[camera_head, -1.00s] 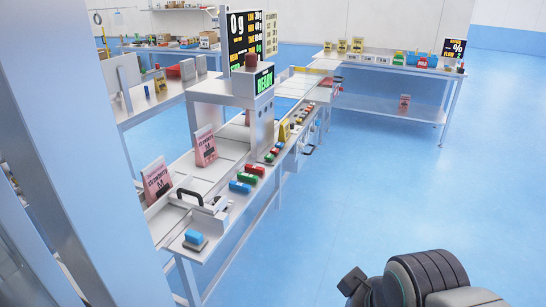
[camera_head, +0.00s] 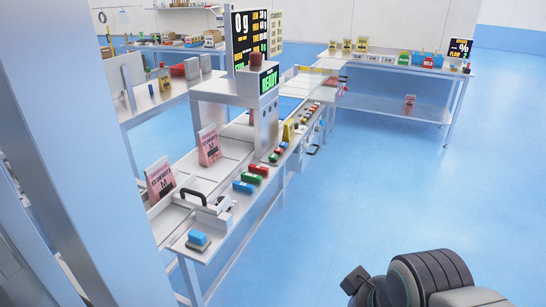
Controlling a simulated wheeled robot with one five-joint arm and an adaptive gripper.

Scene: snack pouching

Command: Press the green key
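A row of coloured keys runs along the front edge of the packing line. A green key (camera_head: 251,177) lies between a blue key (camera_head: 243,186) and a red key (camera_head: 259,169). Another small green key (camera_head: 273,157) sits farther along the same edge, beyond the red one. I cannot tell whether any key is pressed. A dark, ribbed part of my own arm shows at the lower right, well apart from the keys. My gripper's fingers do not show.
A blue-topped block (camera_head: 198,238) sits at the line's near end. Pink pouches (camera_head: 209,147) stand on the line behind a black handle (camera_head: 192,193). A screen (camera_head: 269,79) reads READY. A table (camera_head: 400,68) stands at the back right. The blue floor at right is clear.

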